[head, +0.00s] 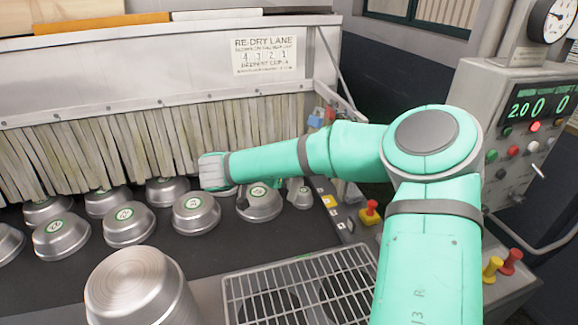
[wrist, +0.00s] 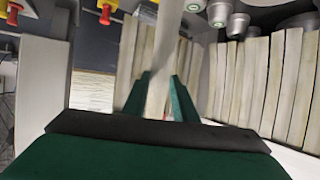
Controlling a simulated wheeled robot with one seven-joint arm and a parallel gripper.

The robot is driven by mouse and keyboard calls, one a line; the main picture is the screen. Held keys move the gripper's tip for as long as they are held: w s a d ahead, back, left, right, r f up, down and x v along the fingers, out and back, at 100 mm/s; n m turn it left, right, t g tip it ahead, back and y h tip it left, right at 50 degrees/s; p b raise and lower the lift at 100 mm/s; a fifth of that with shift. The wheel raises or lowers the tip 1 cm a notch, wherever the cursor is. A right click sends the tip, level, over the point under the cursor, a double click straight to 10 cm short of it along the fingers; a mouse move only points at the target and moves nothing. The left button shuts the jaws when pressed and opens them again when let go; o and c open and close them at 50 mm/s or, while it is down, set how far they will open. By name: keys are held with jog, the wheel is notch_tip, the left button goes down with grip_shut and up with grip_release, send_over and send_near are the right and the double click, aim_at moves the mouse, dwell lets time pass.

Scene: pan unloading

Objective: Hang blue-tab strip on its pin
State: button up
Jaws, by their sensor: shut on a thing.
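In the wrist view my gripper (wrist: 161,80) has its two green fingers closed on a pale strip (wrist: 168,45). The strip runs from the top of the picture down between the fingers. Its tab does not show there, so its colour cannot be told. In the head view my green arm reaches left across the curtain of pale strips (head: 100,150), and my fingers cannot be made out. Small blue pieces (head: 316,118) show at the curtain's right end, just above my arm. Whether one is the strip's tab cannot be told. The pin cannot be made out.
Several metal pans (head: 128,224) with green labels stand on the dark belt below the curtain. A larger metal pot (head: 135,285) and a wire rack (head: 300,290) are in front. A control box (head: 520,130) and red and yellow buttons (head: 370,208) are at the right.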

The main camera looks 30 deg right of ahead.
jog(key=s+d, duration=0.1)
jog(key=d, duration=0.5)
jog(key=shift+s+d+f, duration=0.25)
jog(key=shift+f, duration=0.1)
dwell(0.6)
jog(key=shift+d, duration=0.1)
dwell(0.4)
jog(key=o, duration=1.1)
jog(key=v, duration=1)
jog(key=shift+s+a+r, duration=0.15)
jog(key=shift+a, duration=0.2)
